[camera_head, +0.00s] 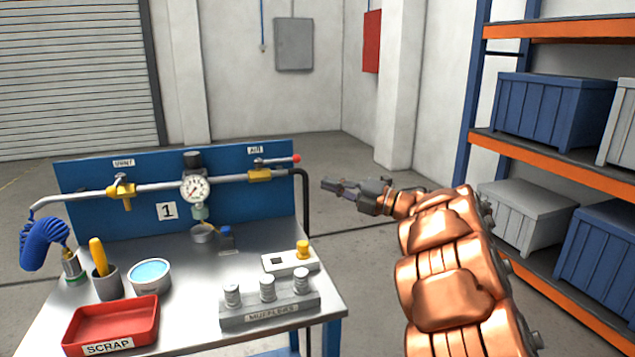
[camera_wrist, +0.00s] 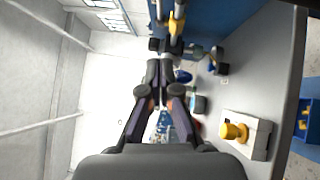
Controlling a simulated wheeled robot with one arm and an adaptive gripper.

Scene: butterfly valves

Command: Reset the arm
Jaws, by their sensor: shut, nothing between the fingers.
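My gripper (camera_head: 326,184) is at the end of my copper-coloured arm, in the air just right of the workbench's blue back panel in the head view. In the wrist view its two dark fingers (camera_wrist: 160,66) run close together with nothing held between them. The gripper is shut and apart from the bench and its fittings.
Shelving (camera_head: 560,160) stands right; open floor lies between.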

